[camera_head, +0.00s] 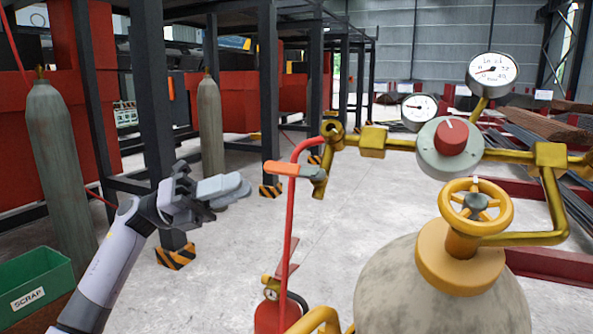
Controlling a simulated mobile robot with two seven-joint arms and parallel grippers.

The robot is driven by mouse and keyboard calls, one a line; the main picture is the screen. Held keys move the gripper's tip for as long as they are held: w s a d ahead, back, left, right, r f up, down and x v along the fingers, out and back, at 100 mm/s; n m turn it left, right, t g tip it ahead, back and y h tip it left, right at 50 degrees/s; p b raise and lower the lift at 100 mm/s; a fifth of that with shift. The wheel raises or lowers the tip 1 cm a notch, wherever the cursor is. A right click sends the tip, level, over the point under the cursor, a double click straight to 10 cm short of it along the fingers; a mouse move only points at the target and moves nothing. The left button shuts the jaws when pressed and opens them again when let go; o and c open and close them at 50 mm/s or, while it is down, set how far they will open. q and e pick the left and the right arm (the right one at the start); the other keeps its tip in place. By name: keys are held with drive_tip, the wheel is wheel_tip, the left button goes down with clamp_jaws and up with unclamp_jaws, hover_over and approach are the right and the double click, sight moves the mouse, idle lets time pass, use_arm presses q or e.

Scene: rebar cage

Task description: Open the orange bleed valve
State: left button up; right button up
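The bleed valve's orange lever (283,168) is in the middle of the head view, sticking out to the left from a short brass outlet (320,183) on the gas piping. The lever lies roughly level in the picture. My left gripper (243,187) is left of the lever and slightly lower, its light grey fingers pointing right towards it. A small gap shows between the fingertips and the lever in the picture. The fingers overlap from this side, so I cannot tell whether they are open or shut. My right gripper is not in view.
A brass manifold carries two gauges (492,72) and a red regulator knob (450,137). Below is a large cylinder (430,295) with a yellow handwheel (476,207). A red hose (289,220) hangs under the lever. A dark post (158,120) stands behind my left arm.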

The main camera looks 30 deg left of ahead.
sight(296, 165)
use_arm(q)
drive_tip(key=shift+m+g, duration=0.5)
drive_tip(key=shift+m, duration=0.2)
drive_tip(key=p+x, duration=0.1)
drive_tip(key=x, duration=0.2)
drive_tip(key=p+x, duration=0.1)
drive_tip(key=x, duration=0.3)
drive_tip(key=r+p+x, duration=0.1)
drive_tip(key=x, duration=0.2)
drive_tip(key=shift+s+d+r, duration=0.1)
drive_tip(key=shift+d+r, duration=0.05)
drive_tip(key=shift+d, duration=0.5)
clamp_jaws()
